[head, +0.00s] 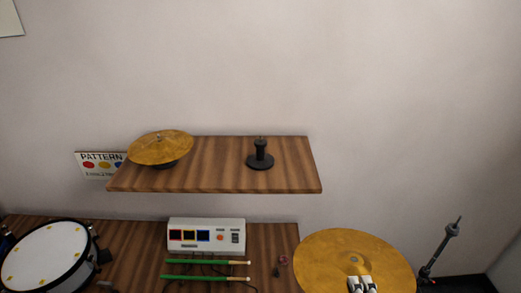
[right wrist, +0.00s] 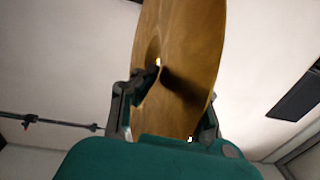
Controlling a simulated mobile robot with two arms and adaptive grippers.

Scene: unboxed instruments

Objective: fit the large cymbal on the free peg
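The large golden cymbal (head: 330,250) is at the lower right of the head view, beyond the right end of the lower table. My right gripper (head: 362,285) is shut on it, near its front edge. In the right wrist view the cymbal (right wrist: 195,50) stands between the fingers, one on each face, with its centre hole visible. The free peg (head: 261,147) is black, upright and bare on a round base on the wooden shelf. It is up and left of the held cymbal. My left gripper is out of view.
A smaller cymbal (head: 160,147) sits on the left part of the shelf (head: 215,165). Below are a drum (head: 45,255), a white control box (head: 206,236) and two green drumsticks (head: 205,262). A bare stand (head: 445,243) rises at right. The wall above the shelf is clear.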

